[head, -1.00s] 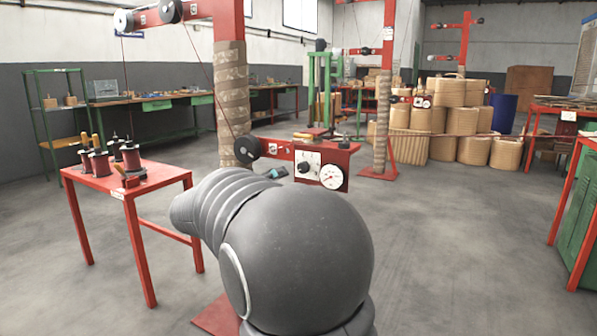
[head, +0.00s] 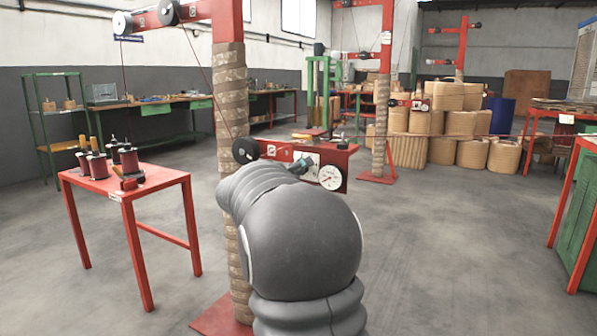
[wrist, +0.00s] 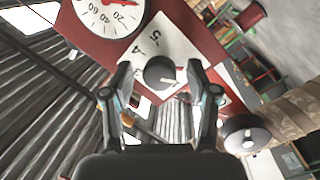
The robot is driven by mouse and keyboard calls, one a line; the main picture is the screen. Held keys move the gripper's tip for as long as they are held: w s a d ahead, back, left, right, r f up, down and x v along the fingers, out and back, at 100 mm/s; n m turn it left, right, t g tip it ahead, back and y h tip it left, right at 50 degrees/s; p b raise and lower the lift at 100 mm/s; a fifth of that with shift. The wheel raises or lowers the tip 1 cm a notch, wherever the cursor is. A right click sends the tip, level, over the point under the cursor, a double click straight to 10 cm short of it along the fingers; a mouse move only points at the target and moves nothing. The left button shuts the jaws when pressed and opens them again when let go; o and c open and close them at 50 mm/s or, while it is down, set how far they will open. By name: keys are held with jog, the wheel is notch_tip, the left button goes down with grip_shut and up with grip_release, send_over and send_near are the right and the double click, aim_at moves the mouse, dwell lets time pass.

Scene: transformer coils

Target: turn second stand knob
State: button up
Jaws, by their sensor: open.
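The stand's control box is a red panel (head: 272,150) on the wrapped post, with a round white gauge (head: 330,177). In the wrist view the dark round knob (wrist: 160,72) has a white pointer mark and sits on a white numbered plate (wrist: 181,43), beside the gauge (wrist: 108,14). My gripper (wrist: 159,82) is open, with its fingertips on either side of the knob; I cannot tell whether they touch it. In the head view my gripper (head: 302,165) is in front of the white plate and hides the knob.
A red table (head: 158,180) with several coil spools (head: 97,165) stands at the left. A black pulley wheel (head: 245,150) sits beside the panel. More stands and stacked tan coils (head: 459,123) are behind.

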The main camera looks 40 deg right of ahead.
grip_shut()
